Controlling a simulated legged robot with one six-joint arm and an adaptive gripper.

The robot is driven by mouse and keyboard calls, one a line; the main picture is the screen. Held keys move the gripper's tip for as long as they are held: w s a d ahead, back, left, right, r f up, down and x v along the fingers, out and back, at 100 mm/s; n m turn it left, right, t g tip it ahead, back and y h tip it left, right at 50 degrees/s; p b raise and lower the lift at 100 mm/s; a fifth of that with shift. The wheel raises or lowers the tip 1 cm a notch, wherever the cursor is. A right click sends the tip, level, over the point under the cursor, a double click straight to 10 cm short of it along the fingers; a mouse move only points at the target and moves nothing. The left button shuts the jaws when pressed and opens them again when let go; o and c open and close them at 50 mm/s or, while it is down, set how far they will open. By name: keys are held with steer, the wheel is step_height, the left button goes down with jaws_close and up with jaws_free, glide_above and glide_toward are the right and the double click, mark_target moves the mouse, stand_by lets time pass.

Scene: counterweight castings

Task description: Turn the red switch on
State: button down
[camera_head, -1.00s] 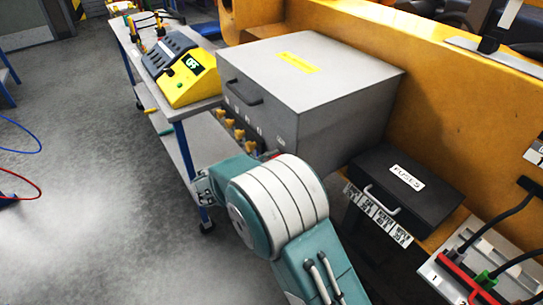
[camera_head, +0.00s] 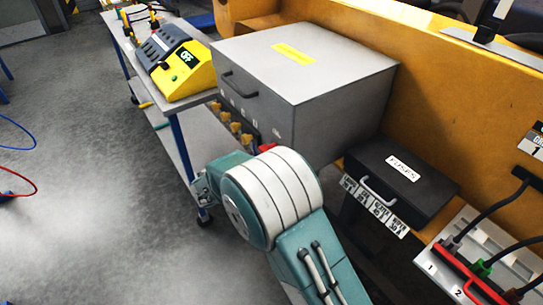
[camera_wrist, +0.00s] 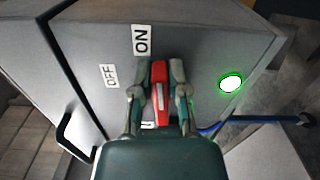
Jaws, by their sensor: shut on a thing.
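The red switch (camera_wrist: 160,78) sits on the side of the grey metal box (camera_head: 310,62). In the wrist view its handle points up toward the ON label (camera_wrist: 141,40); the OFF label (camera_wrist: 109,76) is to its left. My gripper (camera_wrist: 161,72) is shut on the red switch, one finger on each side. A round light (camera_wrist: 231,83) to the right of the switch glows green. In the head view a bit of the red switch (camera_head: 266,148) shows above my arm, which hides my gripper there.
A black fuse box (camera_head: 398,190) stands to the right of the grey box. A yellow panel unit (camera_head: 187,78) with a lit display sits on the trolley (camera_head: 192,103) at the left. A socket strip with cables (camera_head: 485,245) is at the lower right. The floor at left is mostly clear.

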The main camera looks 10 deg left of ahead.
steer(key=shift+d+f+m, duration=0.15)
steer(key=shift+f+m, duration=0.15)
steer(key=shift+m, duration=0.3)
steer(key=shift+f, duration=0.15)
steer(key=c, duration=0.6)
jaws_free()
steer(key=shift+c, duration=0.2)
steer(key=shift+s+a, duration=0.1)
steer(key=shift+a, duration=0.1)
steer(key=v, duration=1.1)
steer(key=shift+s+a, duration=0.15)
steer(key=shift+s, duration=0.05)
